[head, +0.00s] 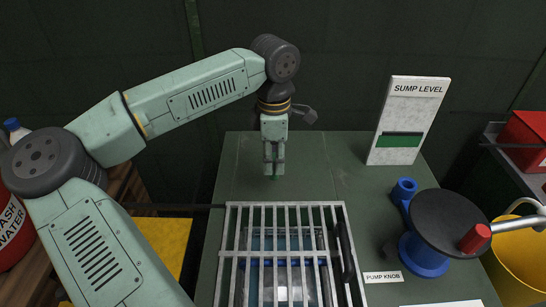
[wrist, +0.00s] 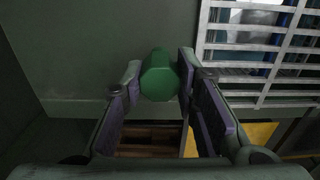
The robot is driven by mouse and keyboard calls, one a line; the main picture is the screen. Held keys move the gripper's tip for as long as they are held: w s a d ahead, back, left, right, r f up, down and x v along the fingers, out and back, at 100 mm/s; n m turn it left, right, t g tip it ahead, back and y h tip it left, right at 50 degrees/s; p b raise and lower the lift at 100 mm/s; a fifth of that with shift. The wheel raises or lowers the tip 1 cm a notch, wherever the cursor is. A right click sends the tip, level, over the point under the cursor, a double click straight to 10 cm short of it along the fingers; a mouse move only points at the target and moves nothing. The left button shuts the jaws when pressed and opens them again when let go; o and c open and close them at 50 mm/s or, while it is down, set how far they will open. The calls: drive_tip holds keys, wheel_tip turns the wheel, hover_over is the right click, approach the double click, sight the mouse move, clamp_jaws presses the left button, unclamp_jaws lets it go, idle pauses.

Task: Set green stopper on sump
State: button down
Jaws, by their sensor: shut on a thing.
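My gripper (head: 274,166) hangs above the back part of the green bench, pointing down. It is shut on the green stopper (wrist: 160,75). The stopper shows between the fingertips in the wrist view, and only a small green bit shows below the fingers in the head view. The sump (head: 268,244), a blue-rimmed basin, lies at the front of the bench under a metal grate (head: 236,236), so it is partly hidden by the bars. The gripper is behind the grate, apart from it.
The grate has a dark handle (head: 346,250) at its right. A white SUMP LEVEL board (head: 411,112) stands at the back right. A blue pump with a black disc (head: 448,223) and red knob (head: 475,238) stands at right. The bench's back left is clear.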

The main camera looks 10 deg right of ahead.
drive_tip(key=shift+w+d+f+p, duration=0.1)
drive_tip(key=shift+w+f+p, duration=0.1)
drive_tip(key=shift+w+f, duration=0.65)
drive_tip(key=shift+w+d+f+p, duration=0.15)
drive_tip(key=shift+w+f, duration=0.5)
drive_tip(key=shift+f, duration=0.4)
drive_tip(key=shift+f, duration=0.1)
drive_tip(key=shift+f, duration=0.15)
drive_tip(key=c, duration=1.3)
unclamp_jaws()
wheel_tip(320, 180, up, 12)
drive_tip(key=shift+r, duration=0.25)
drive_tip(key=shift+a, duration=0.1)
